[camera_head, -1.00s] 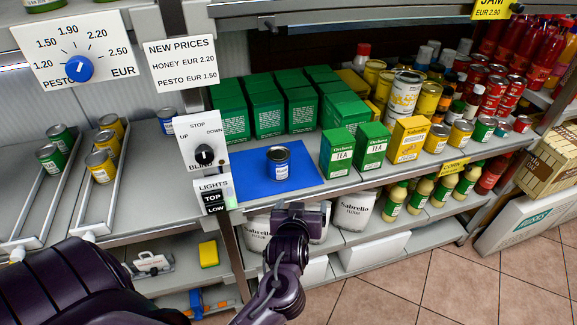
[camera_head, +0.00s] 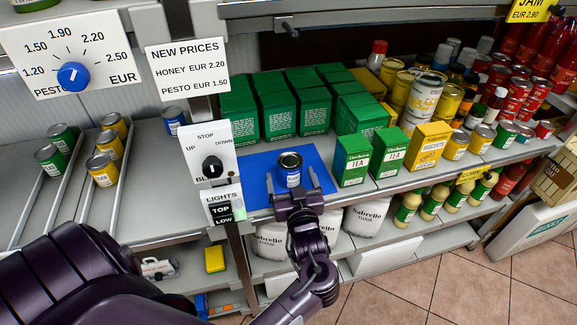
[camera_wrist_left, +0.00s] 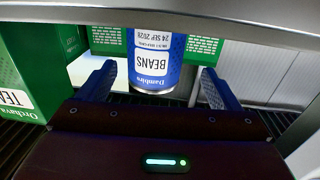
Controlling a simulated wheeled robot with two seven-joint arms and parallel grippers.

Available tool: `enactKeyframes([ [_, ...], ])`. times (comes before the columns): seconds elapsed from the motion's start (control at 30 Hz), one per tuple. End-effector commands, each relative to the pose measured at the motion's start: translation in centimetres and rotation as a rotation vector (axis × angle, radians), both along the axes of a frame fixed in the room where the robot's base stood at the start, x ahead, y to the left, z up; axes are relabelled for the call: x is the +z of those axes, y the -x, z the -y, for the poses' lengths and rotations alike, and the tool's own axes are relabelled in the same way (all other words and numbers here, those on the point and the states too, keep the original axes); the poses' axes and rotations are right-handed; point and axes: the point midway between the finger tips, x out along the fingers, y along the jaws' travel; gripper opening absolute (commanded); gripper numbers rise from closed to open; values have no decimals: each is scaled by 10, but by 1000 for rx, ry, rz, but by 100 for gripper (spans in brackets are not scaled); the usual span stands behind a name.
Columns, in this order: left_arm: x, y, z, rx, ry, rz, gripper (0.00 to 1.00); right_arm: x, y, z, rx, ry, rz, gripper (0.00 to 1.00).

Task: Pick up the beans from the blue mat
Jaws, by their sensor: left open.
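A blue can with a white label (camera_head: 290,169) stands upright on the blue mat (camera_head: 258,170) on the shelf. In the left wrist view the can (camera_wrist_left: 156,60) shows its label BEANS, upside down in the picture. My left gripper (camera_head: 297,190) is at the front of the mat, with its fingers on either side of the can's near side. In the left wrist view the open fingers (camera_wrist_left: 157,85) are apart, with gaps between them and the can. My right gripper does not show.
Green tea boxes (camera_head: 352,160) stand right of the mat, and stacked green boxes (camera_head: 275,108) stand behind it. A switch panel (camera_head: 209,152) stands close on the left. A shelf lies above (camera_head: 370,12).

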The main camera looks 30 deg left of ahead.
Motion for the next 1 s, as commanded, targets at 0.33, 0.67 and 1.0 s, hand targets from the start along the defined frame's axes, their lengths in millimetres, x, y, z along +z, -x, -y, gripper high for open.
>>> enactKeyframes([
  [0.33, 4, -37, -29, -1, -1, 0, 85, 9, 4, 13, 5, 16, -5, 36],
  [0.67, 1, -51, -44, -3, 4, -2, 85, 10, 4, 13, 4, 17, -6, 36],
  [1.0, 1, -51, -44, -3, 4, -2, 55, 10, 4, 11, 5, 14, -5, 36],
])
